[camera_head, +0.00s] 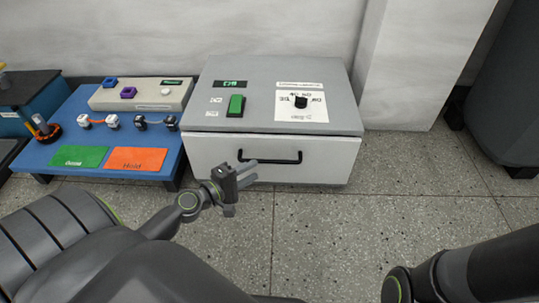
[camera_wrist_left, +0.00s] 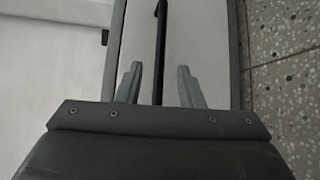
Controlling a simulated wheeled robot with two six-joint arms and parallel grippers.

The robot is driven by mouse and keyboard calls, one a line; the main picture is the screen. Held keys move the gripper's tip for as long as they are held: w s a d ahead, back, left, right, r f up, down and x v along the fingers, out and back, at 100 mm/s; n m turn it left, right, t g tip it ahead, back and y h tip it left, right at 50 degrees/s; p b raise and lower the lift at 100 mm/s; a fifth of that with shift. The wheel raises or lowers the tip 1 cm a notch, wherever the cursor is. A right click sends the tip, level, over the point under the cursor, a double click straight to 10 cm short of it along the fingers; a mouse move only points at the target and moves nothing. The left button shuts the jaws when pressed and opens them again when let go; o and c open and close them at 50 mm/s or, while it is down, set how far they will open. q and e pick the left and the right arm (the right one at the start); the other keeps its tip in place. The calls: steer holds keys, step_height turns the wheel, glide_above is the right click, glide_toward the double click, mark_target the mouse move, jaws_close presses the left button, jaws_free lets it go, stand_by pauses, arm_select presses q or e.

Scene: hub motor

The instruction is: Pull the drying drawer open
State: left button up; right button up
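The drying drawer (camera_head: 208,154) is the white front of a grey box unit and looks shut. Its black bar handle (camera_head: 285,161) runs across the front. My left gripper (camera_head: 248,172) is in front of the handle's left part, with its fingers apart. In the left wrist view, the handle (camera_wrist_left: 160,45) runs between the two open fingers of my left gripper (camera_wrist_left: 158,85), with a gap on each side. I cannot tell how deep the fingers reach around it. My right gripper is out of view; only part of my right arm shows at the lower right.
The unit's top (camera_head: 260,75) carries a green switch (camera_head: 236,106) and a black knob (camera_head: 301,102). A blue table (camera_head: 62,128) with green and orange mats and small parts stands left of it. The speckled floor (camera_head: 330,225) in front of the drawer is clear.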

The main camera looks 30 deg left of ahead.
mark_target(269, 160)
arm_select(q)
steer(key=p+x, duration=0.1)
steer(key=x, duration=0.6)
steer(key=shift+w+d+f, duration=0.1)
steer(key=shift+w+f, duration=0.05)
steer(key=shift+w, duration=0.25)
jaws_close()
